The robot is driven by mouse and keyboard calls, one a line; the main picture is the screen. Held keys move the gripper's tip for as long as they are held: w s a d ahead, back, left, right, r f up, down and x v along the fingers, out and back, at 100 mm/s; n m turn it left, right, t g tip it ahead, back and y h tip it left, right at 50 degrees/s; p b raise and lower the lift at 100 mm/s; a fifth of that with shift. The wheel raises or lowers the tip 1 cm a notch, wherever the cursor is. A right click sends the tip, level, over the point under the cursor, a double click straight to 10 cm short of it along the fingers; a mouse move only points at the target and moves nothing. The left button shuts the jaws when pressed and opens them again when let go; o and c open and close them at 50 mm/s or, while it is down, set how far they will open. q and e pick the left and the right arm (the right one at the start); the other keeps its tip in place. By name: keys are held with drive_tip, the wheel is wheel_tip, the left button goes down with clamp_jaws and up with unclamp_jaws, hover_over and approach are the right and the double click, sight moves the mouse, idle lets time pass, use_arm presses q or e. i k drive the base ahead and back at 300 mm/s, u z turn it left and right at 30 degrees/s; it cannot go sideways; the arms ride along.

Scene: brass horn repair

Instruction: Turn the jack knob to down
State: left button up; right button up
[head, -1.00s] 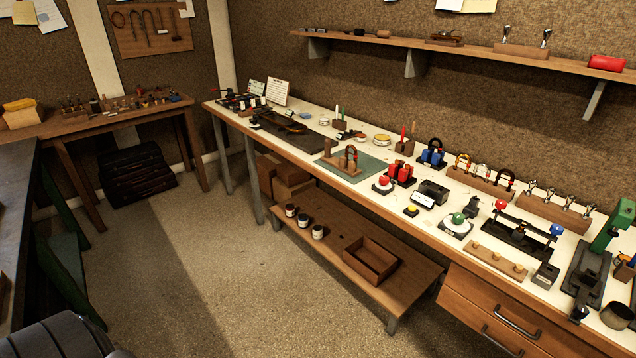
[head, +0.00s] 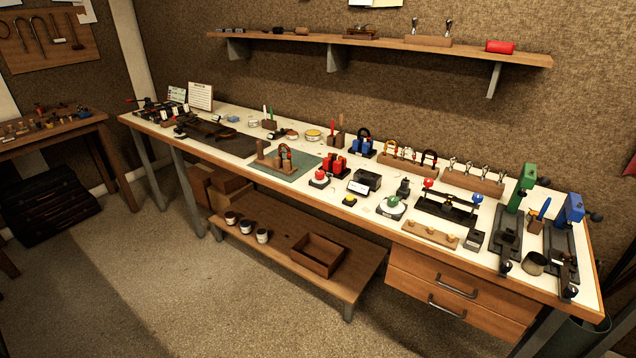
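I cannot tell for sure which control is the jack knob. On the long workbench (head: 345,222) there is a red round knob (head: 320,174) on a small base and a green round knob (head: 393,201) on a pale plate. A small yellow button (head: 349,200) sits between them, nearer the front edge. A black bar fixture (head: 446,208) to the right carries a red ball (head: 428,183) and a blue ball (head: 477,197). Their settings and markings are too small to read. Neither of my grippers shows in the head view.
A green press (head: 522,188) and a blue press (head: 570,210) stand at the bench's right end. Drawers (head: 465,288) are under the bench there, beside a low shelf (head: 275,250) with jars and a box (head: 317,255). The floor (head: 200,305) in front is open.

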sight(319, 174)
drive_tip(key=z, duration=1.3)
drive_tip(key=i, duration=1.1)
drive_tip(key=u, duration=0.25)
